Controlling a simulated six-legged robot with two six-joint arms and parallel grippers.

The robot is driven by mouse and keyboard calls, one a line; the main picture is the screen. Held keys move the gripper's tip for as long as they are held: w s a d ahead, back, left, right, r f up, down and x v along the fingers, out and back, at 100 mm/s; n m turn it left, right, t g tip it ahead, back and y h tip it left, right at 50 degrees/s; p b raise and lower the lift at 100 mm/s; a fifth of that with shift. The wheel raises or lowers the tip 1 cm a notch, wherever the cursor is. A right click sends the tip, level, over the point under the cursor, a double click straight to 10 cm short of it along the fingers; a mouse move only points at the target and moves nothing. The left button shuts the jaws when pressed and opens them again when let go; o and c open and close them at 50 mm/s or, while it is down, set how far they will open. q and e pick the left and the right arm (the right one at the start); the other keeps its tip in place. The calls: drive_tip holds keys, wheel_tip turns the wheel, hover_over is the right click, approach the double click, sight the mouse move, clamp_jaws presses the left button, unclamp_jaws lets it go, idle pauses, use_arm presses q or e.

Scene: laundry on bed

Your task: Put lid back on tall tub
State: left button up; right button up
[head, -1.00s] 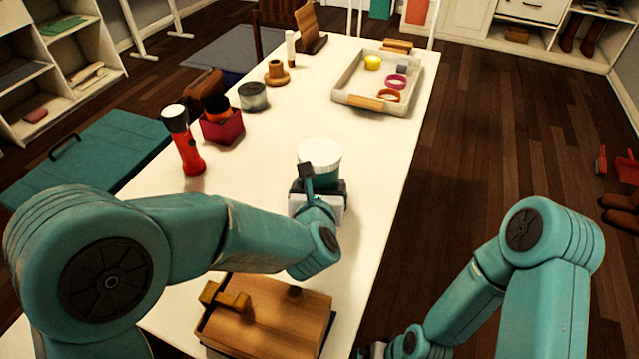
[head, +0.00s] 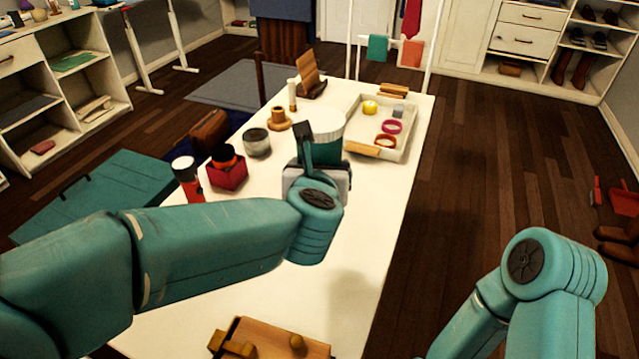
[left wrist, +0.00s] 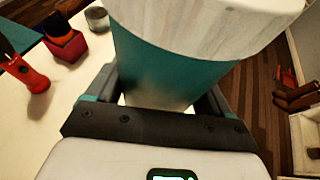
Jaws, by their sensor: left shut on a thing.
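My left gripper (head: 318,172) is shut on a teal tub (head: 328,151) with a white ridged lid (head: 323,123) on top. The tub is held upright above the table. In the left wrist view the teal wall (left wrist: 165,75) sits between the two fingers, and the white lid (left wrist: 205,22) covers its top, cut off by the frame edge. I cannot tell whether the lid is pressed fully down. The right arm shows at the lower right, but its gripper is out of view.
The white table (head: 290,235) has clear room in its middle. A grey tray (head: 408,143) with rings stands at the back right. A grey jar (head: 257,143), red box (head: 228,175) and red flashlight (head: 187,178) stand left. A wooden box (head: 270,342) lies at the near end.

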use_arm(q)
drive_tip(key=shift+r, duration=0.75)
